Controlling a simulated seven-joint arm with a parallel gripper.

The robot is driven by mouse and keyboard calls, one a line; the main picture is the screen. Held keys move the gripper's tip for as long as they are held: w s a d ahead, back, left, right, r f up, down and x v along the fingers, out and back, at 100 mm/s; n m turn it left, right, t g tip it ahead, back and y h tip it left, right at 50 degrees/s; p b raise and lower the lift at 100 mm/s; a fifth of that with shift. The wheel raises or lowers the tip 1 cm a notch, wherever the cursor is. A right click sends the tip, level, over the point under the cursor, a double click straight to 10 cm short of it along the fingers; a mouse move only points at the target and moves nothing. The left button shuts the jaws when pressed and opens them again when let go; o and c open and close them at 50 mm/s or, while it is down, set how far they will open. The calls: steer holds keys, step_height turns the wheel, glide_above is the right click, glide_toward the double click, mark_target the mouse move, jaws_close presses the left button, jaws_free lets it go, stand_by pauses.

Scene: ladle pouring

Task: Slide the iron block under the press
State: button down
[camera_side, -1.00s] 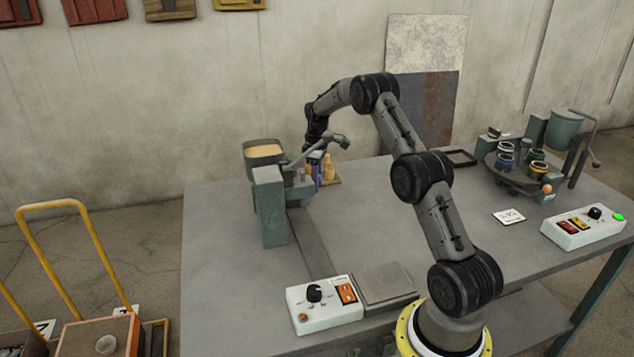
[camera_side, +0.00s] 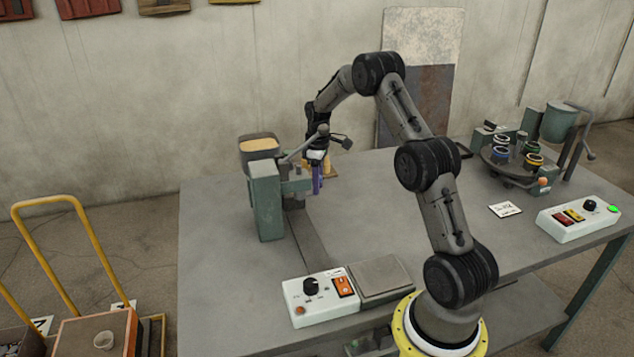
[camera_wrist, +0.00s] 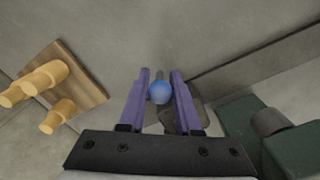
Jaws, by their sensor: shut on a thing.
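My gripper (camera_wrist: 160,75) has two purple fingers that stand on either side of a blue ball-shaped knob (camera_wrist: 160,91) in the wrist view. The fingers are shut on it. A dark grey flat shape (camera_wrist: 190,108) lies below and beside the knob; I cannot tell whether it is the iron block. In the side view my gripper (camera_side: 317,182) points down just right of the green press (camera_side: 266,203), near its lever. The press's green body also shows at lower right in the wrist view (camera_wrist: 285,150). The iron block is not clear in the side view.
A wooden board (camera_wrist: 80,75) with several yellow pegs lies left in the wrist view. A control box (camera_side: 322,297) and a grey plate (camera_side: 381,278) are at the front. A round turntable (camera_side: 512,165) with cups stands at right. The middle tabletop is clear.

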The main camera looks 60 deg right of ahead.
steer(key=c, duration=0.6)
jaws_free()
step_height(320, 180, up, 14)
